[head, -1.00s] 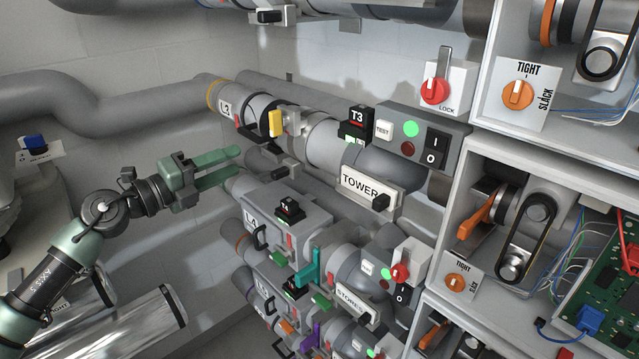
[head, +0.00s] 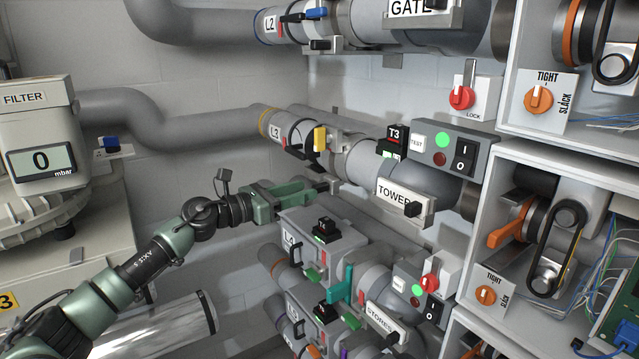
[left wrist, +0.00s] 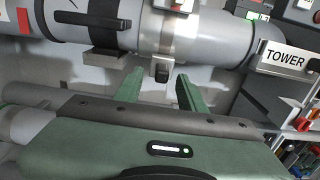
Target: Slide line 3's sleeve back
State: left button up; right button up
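Line 3's pipe, labelled L3 (head: 275,131), crosses the middle of the head view, with a yellow ring, a dark side handle (head: 294,152) and a yellow lever (head: 320,139). In the left wrist view, line 3's grey tube (left wrist: 215,38) runs across the top. A small dark knob (left wrist: 162,72) hangs under it from a paler band; I cannot tell exactly where the sleeve's edges lie. My left gripper (head: 318,188) is just below the line. Its green fingers (left wrist: 158,88) are apart, with the knob above the gap between them. My right gripper is not in view.
Line 3's TOWER plate (head: 403,197) and T3 control box (head: 448,148) are to the right. Line 4's grey housing (head: 312,237) with a black-knobbed block is close below my gripper. Line 2's pipe (head: 360,20) runs above. A filter unit (head: 40,155) stands at the left.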

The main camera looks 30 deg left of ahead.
aim_at(316, 186)
pick_arm(q)
jog(key=x, duration=0.1)
jog(key=p+x, duration=0.1)
jog(key=x, duration=0.1)
jog(key=shift+w+d+r+p, duration=0.25)
jog(key=shift+d+p, duration=0.05)
jog(key=shift+p, duration=0.05)
jog(key=shift+w+d+f, duration=0.15)
jog(key=shift+w+f, duration=0.1)
jog(key=shift+w, duration=0.1)
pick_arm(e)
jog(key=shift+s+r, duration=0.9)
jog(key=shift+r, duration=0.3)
pick_arm(q)
jog(key=shift+c, duration=0.3)
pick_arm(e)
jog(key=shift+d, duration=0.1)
pick_arm(q)
grip_shut()
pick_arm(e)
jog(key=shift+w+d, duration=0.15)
